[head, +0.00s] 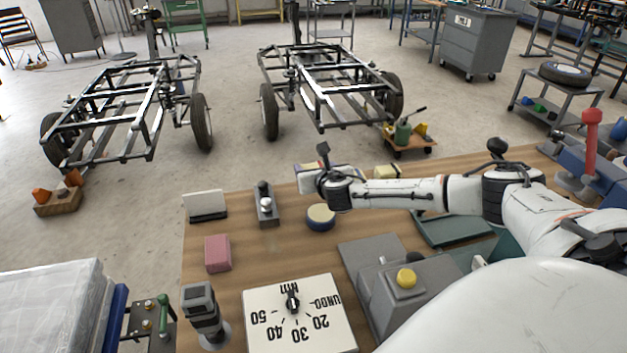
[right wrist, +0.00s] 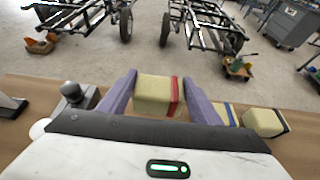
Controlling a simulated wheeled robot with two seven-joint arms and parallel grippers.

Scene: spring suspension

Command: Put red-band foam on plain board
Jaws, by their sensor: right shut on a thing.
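The red-band foam (right wrist: 153,96) is a cream block with a red stripe near its right end. In the right wrist view it sits between the two purple fingers of my right gripper (right wrist: 160,92), which is shut on it. In the head view my right gripper (head: 316,180) is over the far edge of the wooden table, and its own body hides the held foam. A white panel with a dark edge (head: 205,203) is at the table's far left; I cannot tell whether it is the plain board. My left gripper is not in view.
Another cream block with a dark band (right wrist: 265,122) lies right of the gripper. A grey metal fixture (head: 266,205), a round cream-topped blue piece (head: 320,216), a pink block (head: 217,253) and a dial board (head: 300,318) stand on the table. Bare wood shows between them.

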